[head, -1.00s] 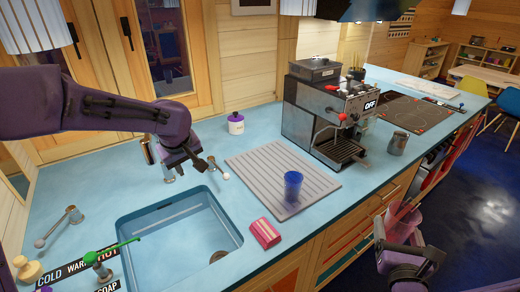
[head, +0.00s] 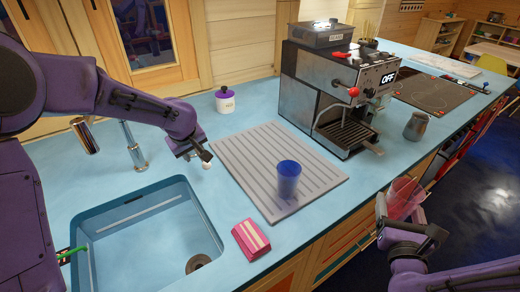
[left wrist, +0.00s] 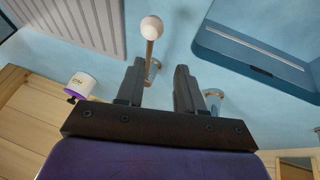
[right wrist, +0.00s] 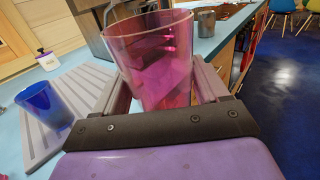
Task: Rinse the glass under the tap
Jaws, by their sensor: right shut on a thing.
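A clear pink glass (head: 402,197) is in my right gripper (head: 408,222), held out beyond the counter's front edge; it shows large in the right wrist view (right wrist: 155,60), upright or slightly tilted. My left gripper (head: 197,153) is over the counter at the sink's back right corner. Its fingers are apart (left wrist: 158,85). A thin lever with a white ball end (left wrist: 152,28) shows between or just beyond them; contact cannot be told. The silver tap (head: 133,147) stands behind the sink (head: 150,250). A second, bronze-coloured spout-like piece (head: 84,135) is left of it.
A blue glass (head: 287,180) stands on the grey ribbed draining board (head: 240,160). A pink sponge-like block (head: 250,239) lies at the sink's right. A white jar (head: 225,100), a coffee machine (head: 335,90) and a grey jug (head: 415,126) stand further back.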

